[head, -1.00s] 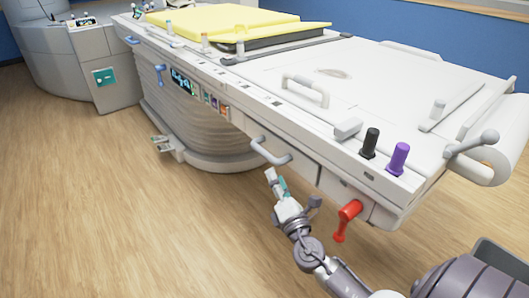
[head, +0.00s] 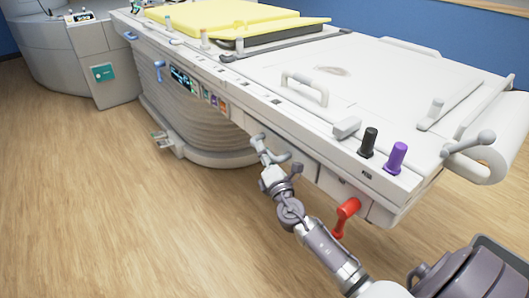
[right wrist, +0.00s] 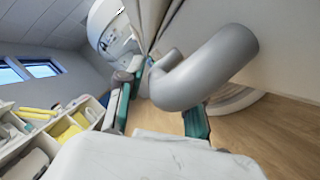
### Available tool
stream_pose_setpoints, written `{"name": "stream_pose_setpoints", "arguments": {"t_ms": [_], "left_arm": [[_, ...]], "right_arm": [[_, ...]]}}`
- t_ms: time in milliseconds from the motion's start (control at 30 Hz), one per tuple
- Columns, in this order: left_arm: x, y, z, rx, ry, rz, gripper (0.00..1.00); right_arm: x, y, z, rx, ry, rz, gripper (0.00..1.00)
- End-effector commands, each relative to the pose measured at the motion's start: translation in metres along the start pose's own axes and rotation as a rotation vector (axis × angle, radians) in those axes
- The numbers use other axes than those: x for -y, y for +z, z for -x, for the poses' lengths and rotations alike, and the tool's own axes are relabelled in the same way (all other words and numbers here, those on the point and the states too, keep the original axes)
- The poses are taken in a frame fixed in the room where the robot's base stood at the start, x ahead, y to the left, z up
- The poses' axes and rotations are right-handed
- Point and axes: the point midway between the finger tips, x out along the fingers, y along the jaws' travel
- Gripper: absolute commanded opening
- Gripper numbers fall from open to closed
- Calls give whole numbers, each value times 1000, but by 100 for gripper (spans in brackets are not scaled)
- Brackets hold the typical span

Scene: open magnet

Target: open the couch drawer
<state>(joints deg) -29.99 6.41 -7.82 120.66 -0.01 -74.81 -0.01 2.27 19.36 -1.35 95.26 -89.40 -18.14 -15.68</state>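The couch (head: 390,80) is a long white table with a drawer front (head: 300,170) in its near side. A grey bar handle (head: 284,156) sticks out from that front. My right gripper (head: 263,150) is at the handle's left part in the head view and partly covers it. In the right wrist view the thick grey handle (right wrist: 205,70) lies between the two spread fingers of my right gripper (right wrist: 158,108), closer to the right finger. The fingers are not closed on it; I cannot tell whether they touch it. My left gripper is out of view.
A red lever (head: 345,215) hangs under the couch's near corner, right of my right arm. Black (head: 369,142) and purple (head: 396,157) knobs stand on the couch edge. The wooden floor (head: 120,220) at left is clear.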

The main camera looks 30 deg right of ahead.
Motion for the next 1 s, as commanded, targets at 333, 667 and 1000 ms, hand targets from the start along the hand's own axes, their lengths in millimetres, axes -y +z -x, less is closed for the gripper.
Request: {"name": "stream_pose_setpoints", "arguments": {"t_ms": [333, 667, 1000], "left_arm": [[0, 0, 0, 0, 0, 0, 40], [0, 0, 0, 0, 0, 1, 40], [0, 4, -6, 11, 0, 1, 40]], "right_arm": [[0, 0, 0, 0, 0, 0, 0], [-5, -7, 3, 0, -1, -2, 0], [-41, -58, 24, -2, 0, -7, 0]]}}
